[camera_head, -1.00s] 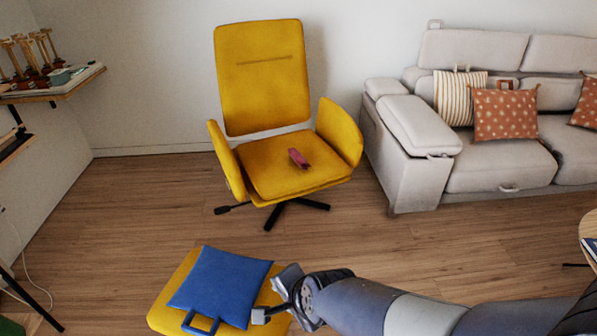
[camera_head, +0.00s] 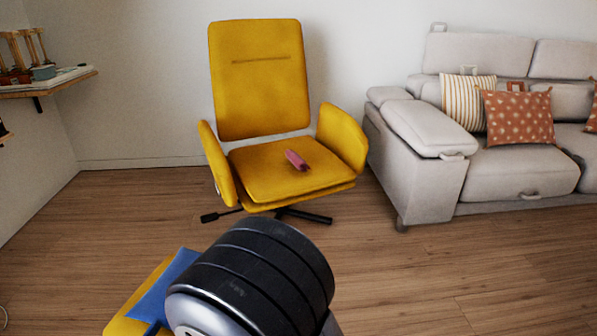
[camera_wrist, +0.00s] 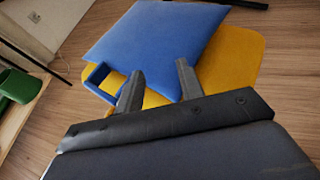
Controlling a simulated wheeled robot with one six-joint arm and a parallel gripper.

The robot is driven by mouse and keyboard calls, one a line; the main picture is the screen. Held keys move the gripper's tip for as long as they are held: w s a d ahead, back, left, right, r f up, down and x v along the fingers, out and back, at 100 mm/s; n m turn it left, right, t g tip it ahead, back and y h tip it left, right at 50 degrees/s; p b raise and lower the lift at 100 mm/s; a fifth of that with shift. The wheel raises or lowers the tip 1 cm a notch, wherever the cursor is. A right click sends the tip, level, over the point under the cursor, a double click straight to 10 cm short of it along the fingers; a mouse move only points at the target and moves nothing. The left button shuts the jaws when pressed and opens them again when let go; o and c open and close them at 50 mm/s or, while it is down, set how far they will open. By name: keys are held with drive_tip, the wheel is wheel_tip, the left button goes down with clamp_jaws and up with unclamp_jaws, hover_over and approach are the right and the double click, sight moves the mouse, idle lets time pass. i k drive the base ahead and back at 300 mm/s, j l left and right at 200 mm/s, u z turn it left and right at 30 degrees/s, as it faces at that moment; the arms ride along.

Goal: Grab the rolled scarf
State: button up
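The rolled scarf, a small dark pink roll (camera_head: 297,160), lies on the seat of the yellow armchair (camera_head: 255,80) in the head view. My gripper (camera_wrist: 158,82) shows in the wrist view with its two fingers apart and nothing between them. It points toward a blue cushion (camera_wrist: 160,40) on a yellow footstool (camera_wrist: 232,62). The scarf is not in the wrist view. In the head view my arm covers the lower middle and hides the gripper.
The blue cushion and footstool (camera_head: 120,325) are partly hidden behind my arm at the lower left. A light grey sofa (camera_head: 420,190) with cushions stands right of the armchair. A shelf (camera_head: 60,85) is on the left wall. Wooden floor (camera_head: 440,265) lies open before the sofa.

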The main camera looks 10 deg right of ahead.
sight(297, 160)
drive_tip(key=i+l, duration=0.45)
drive_tip(key=i, duration=0.15)
drive_tip(key=i+l, duration=0.4)
drive_tip(key=i, duration=0.25)
drive_tip(key=i+l, duration=0.45)
drive_tip(key=i, duration=0.15)
drive_tip(key=i+l, duration=0.45)
drive_tip(key=i, duration=0.2)
